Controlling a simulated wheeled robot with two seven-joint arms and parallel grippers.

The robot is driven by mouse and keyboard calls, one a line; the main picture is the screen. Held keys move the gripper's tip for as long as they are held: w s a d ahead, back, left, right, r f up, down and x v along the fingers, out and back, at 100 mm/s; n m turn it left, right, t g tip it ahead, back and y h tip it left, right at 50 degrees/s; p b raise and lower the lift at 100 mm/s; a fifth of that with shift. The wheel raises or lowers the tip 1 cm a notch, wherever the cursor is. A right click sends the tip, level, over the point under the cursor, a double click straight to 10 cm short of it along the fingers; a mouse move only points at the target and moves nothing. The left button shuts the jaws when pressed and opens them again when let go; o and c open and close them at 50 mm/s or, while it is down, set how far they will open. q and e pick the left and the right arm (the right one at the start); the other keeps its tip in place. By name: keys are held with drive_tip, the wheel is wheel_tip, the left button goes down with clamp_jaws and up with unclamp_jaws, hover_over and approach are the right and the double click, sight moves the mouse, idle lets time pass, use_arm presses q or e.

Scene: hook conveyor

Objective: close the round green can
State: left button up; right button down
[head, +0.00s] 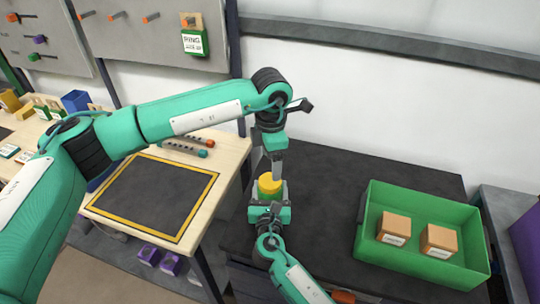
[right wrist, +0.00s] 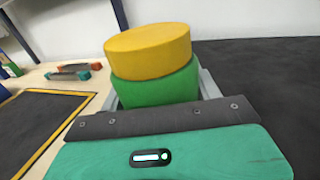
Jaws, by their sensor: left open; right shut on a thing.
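The round green can (right wrist: 157,88) stands upright in my right gripper (head: 268,196), which is shut around it. The yellow lid (right wrist: 148,48) rests on top of the can, set slightly to the left in the right wrist view. In the head view the lid (head: 269,184) shows just below my left gripper (head: 277,168). My left gripper is open and points down close above the lid. No left finger shows in the right wrist view. The can's lower part is hidden by my right gripper.
A green crate (head: 365,234) with two cardboard boxes (head: 393,229) stands to the right on the dark surface (head: 335,178). A wooden table with a black, yellow-edged mat (head: 152,198) is to the left. The dark surface between can and crate is clear.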

sight(270, 180)
use_arm(q)
drive_tip(key=n, duration=0.6)
drive_tip(key=shift+r+n, duration=0.25)
drive_tip(key=shift+n, duration=0.15)
drive_tip(key=shift+a+f, duration=0.1)
drive_tip(key=shift+f, duration=3.95)
drive_tip(key=c, duration=1)
drive_tip(key=shift+m, duration=0.9)
drive_tip(key=o, duration=1.2)
